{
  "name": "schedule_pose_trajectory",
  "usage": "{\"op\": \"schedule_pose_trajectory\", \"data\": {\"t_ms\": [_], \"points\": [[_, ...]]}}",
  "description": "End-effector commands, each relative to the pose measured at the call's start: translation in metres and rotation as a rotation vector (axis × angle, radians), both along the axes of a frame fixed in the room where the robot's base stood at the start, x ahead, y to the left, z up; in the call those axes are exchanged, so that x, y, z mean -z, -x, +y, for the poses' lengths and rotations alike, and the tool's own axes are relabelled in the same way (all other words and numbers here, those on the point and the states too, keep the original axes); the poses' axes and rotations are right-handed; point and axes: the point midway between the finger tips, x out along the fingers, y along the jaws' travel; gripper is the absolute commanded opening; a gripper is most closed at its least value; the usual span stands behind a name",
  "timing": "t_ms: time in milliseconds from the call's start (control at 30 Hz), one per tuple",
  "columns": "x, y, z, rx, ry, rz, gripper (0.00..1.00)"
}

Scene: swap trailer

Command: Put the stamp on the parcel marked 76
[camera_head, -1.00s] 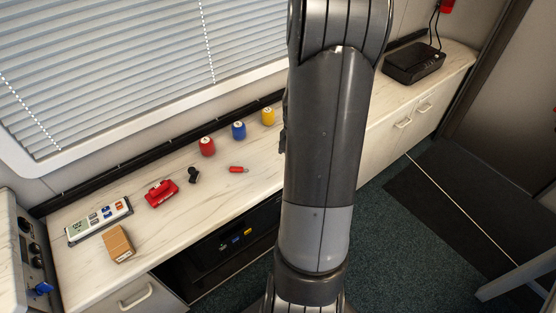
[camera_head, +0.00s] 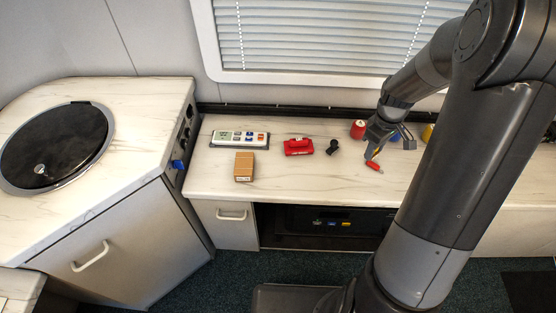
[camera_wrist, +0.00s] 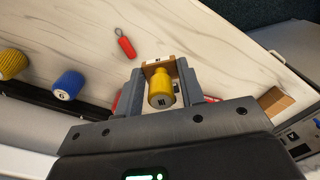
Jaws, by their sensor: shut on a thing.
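My gripper (camera_head: 388,145) is over the counter near the red cylinder and a small red fob. In the wrist view my gripper (camera_wrist: 162,88) is shut on the stamp (camera_wrist: 162,82), which has a yellow handle and a tan wooden base (camera_wrist: 157,67). The handle's end, with a small label, faces the camera. The brown cardboard parcel (camera_head: 244,166) lies on the counter, left of my gripper, in front of the white button panel. Its marking is too small to read. Part of it seems to show at the right of the wrist view (camera_wrist: 276,101).
The white button panel (camera_head: 240,138), a red device (camera_head: 298,147) and a black item (camera_head: 333,147) stand along the counter. The red cylinder (camera_head: 358,129) and the red fob (camera_head: 373,166) are close to my gripper. Bare counter (camera_head: 300,180) lies right of the parcel.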

Motion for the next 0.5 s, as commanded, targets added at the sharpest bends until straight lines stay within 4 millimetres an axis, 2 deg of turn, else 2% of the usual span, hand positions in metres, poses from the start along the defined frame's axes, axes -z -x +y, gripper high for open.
{"op": "schedule_pose_trajectory", "data": {"t_ms": [33, 200, 500], "points": [[-0.002, -0.007, 0.021, -0.04, 0.001, -0.001, 0.13], [-0.008, -0.022, 0.085, -0.153, 0.0, -0.002, 0.13], [-0.019, -0.026, 0.199, -0.344, 0.0, 0.0, 0.13]]}}
